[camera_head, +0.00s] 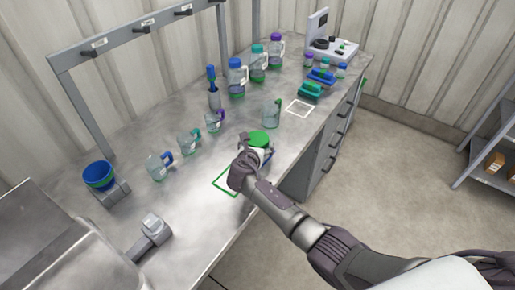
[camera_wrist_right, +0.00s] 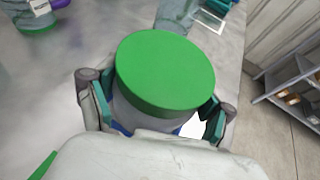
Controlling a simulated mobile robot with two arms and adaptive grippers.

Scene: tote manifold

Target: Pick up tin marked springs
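A round container with a green lid (camera_head: 258,138) and a pale body is near the table's front edge in the head view. I see no readable marking on it, so I cannot tell that it is the springs tin. My right gripper (camera_head: 246,168) is at its near side. In the right wrist view the green lid (camera_wrist_right: 165,72) fills the middle, with the fingers of my right gripper (camera_wrist_right: 158,108) on both sides of the container. The left-hand finger looks close against it; a bright gap shows by the right-hand one. Whether it is gripped or lifted is unclear. My left gripper is not identifiable.
A glass mug (camera_head: 271,114) stands just behind the container. Several mugs, bottles (camera_head: 237,78) and a blue cup (camera_head: 99,176) line the bench's left side. A green square outline (camera_head: 222,181) and a white one (camera_head: 300,108) mark the bench top. Drawers (camera_head: 337,135) are below the right edge.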

